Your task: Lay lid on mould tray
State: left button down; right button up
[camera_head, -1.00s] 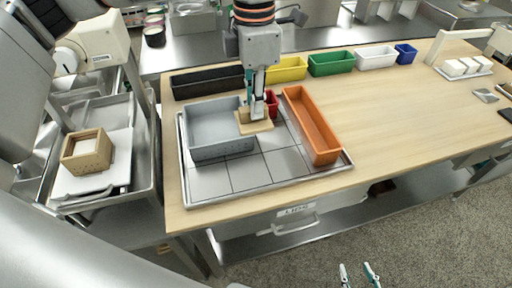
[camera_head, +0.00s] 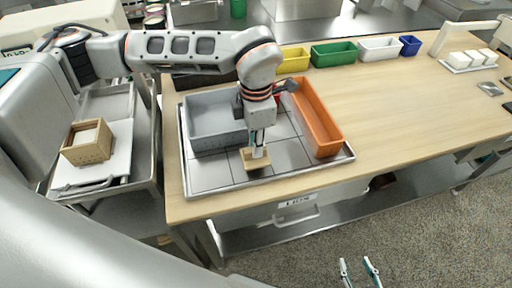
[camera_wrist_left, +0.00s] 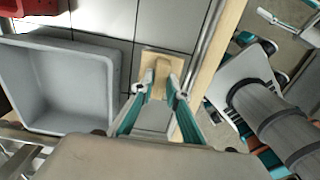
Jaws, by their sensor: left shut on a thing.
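The lid is a small square wooden plate with a raised grip (camera_head: 251,165). My left gripper (camera_head: 257,152) is shut on that grip, and the lid is over the front part of the tiled metal tray. In the left wrist view the lid (camera_wrist_left: 153,61) sits between the fingertips (camera_wrist_left: 160,92). The mould tray, a square wooden box with holes in its side (camera_head: 90,155), stands at the left with a pale block inside. It is well apart from the lid. My right gripper (camera_head: 358,272) is at the bottom edge, fingers spread and empty.
The tiled metal tray (camera_head: 225,178) holds a grey bin (camera_head: 212,140) and an orange bin (camera_head: 325,128). The mould tray stands on a white board (camera_head: 112,170) in a lower metal cart. Yellow, green, white and blue bins line the back. The table's right side is mostly clear.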

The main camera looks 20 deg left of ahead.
pick_arm(q)
jog(key=shift+f, duration=0.85)
jog(key=shift+f, duration=0.2)
jog(key=c, duration=2)
grip_release()
jog(key=shift+r, duration=0.1)
notch_tip(320, 180, up, 12)
jog(key=shift+r, duration=0.15)
